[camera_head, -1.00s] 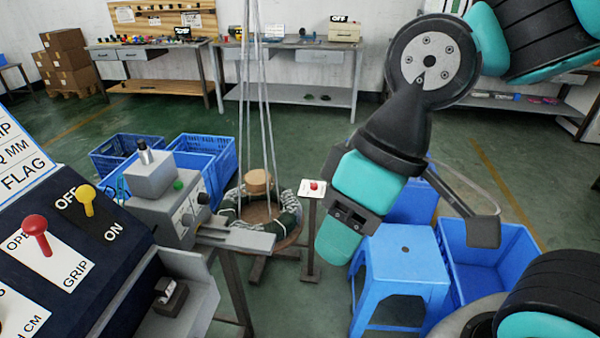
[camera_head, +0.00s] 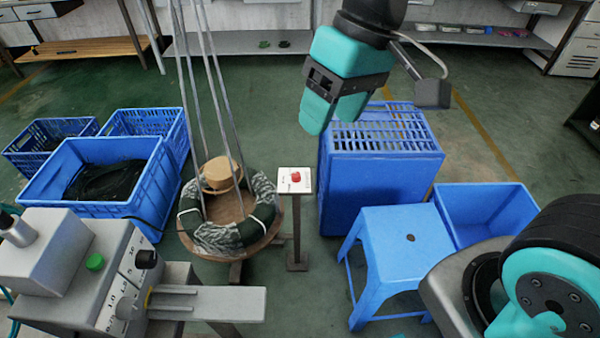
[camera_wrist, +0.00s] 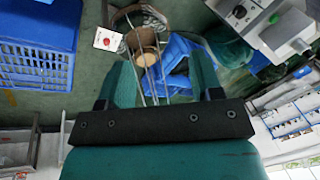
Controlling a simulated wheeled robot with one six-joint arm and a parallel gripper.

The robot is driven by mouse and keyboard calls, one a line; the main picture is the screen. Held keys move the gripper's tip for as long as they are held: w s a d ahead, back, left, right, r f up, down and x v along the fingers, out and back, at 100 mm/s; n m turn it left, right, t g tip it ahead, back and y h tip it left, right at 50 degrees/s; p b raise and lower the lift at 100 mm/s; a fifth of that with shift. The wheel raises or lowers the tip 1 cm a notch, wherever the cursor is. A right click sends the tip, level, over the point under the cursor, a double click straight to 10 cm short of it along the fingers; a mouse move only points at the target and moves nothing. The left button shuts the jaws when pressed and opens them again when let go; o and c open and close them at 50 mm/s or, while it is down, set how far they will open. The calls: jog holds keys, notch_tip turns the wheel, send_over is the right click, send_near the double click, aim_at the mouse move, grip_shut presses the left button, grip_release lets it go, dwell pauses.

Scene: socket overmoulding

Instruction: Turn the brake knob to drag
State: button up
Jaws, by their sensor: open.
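A small red knob (camera_head: 296,177) sits on a white plate on top of a thin post, beside the reel with the wound coil (camera_head: 235,222). The plate's lettering is too small to read, so its setting cannot be told. The knob also shows at the upper left in the wrist view (camera_wrist: 107,42). My gripper (camera_head: 332,112) is open, with teal fingers pointing down, above and slightly right of the post in the head view. In the wrist view nothing is between the fingers (camera_wrist: 163,78), and the knob lies apart from them, beyond the left finger.
Thin rods rise from the reel, left of the post. A blue crate (camera_head: 380,175) stands right of the post, with a blue stool (camera_head: 408,255) in front. A grey machine (camera_head: 85,265) with a green button and black knob is front left. Blue bins (camera_head: 100,180) stand left.

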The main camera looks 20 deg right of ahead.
jog(key=w+d+f+m+h+b, duration=0.1)
jog(key=w+f+m+b, duration=0.25)
jog(key=w+f, duration=0.45)
jog(key=w+d+f+m+h+b, duration=0.15)
jog(key=w+f+b, duration=0.4)
jog(key=w, duration=0.55)
jog(key=m+b, duration=0.5)
jog(key=b, duration=0.1)
send_near(296, 174)
jog(key=shift+h, duration=0.35)
jog(key=f, duration=0.3)
jog(key=f+b, duration=0.1)
jog(key=f, duration=0.2)
jog(key=f+b, duration=0.1)
jog(key=f, duration=0.2)
jog(key=shift+a+f, duration=0.3)
jog(key=shift+f, duration=0.05)
jog(key=c, duration=0.9)
